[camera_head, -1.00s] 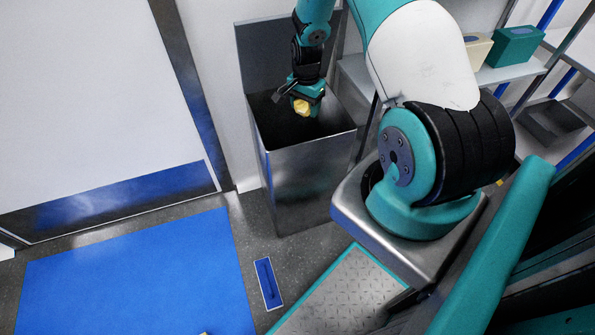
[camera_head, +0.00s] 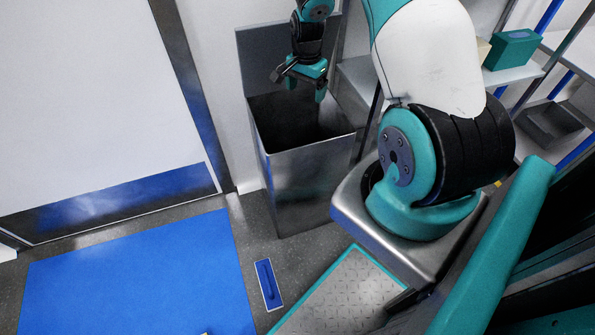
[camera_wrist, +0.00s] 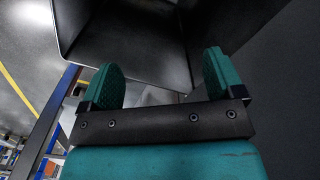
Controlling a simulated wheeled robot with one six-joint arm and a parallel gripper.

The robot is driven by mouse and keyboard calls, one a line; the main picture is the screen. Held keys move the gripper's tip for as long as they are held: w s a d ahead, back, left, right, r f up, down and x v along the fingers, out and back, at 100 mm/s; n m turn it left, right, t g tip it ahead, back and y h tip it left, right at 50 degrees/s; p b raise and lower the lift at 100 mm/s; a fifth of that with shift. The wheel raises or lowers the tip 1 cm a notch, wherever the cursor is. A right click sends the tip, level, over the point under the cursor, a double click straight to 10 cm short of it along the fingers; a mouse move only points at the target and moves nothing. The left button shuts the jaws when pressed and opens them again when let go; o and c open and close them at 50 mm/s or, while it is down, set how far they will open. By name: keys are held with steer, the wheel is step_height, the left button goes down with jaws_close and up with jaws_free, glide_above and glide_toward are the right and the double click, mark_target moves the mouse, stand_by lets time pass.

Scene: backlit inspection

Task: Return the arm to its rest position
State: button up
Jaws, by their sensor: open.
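My gripper (camera_head: 305,80) hangs over the open top of a tall metal bin (camera_head: 307,178) in the head view. Its jaws are apart with nothing between them. In the wrist view my gripper (camera_wrist: 160,88) shows two teal fingers spread wide, with the bin's metal wall (camera_wrist: 125,40) beyond them. The inside of the bin is dark, and I cannot make out anything lying in it.
A shelf (camera_head: 512,75) with a teal box (camera_head: 512,48) stands at the right. A white door (camera_head: 90,90) fills the left.

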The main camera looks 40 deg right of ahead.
steer(key=shift+r, duration=0.1)
stand_by(0.4)
steer(key=s+a+r+n+t+y, duration=0.1)
steer(key=s+a+r+n+y, duration=0.1)
steer(key=a+r+n, duration=1.25)
steer(key=s+a+r+n+y, duration=0.1)
steer(key=s+a+r+n, duration=0.4)
steer(key=s+a, duration=0.5)
steer(key=s+a+r+n+y, duration=0.1)
steer(key=s+a+r+n, duration=0.2)
steer(key=s+a+r, duration=0.55)
step_height(320, 180, up, 17)
steer(key=s+a+g+p, duration=0.1)
steer(key=a+p, duration=0.1)
steer(key=p, duration=1.7)
steer(key=shift+s+a+n, duration=0.3)
steer(key=shift+s+n, duration=0.05)
steer(key=shift+s, duration=0.05)
steer(key=shift+r, duration=0.1)
steer(key=shift+c, duration=0.4)
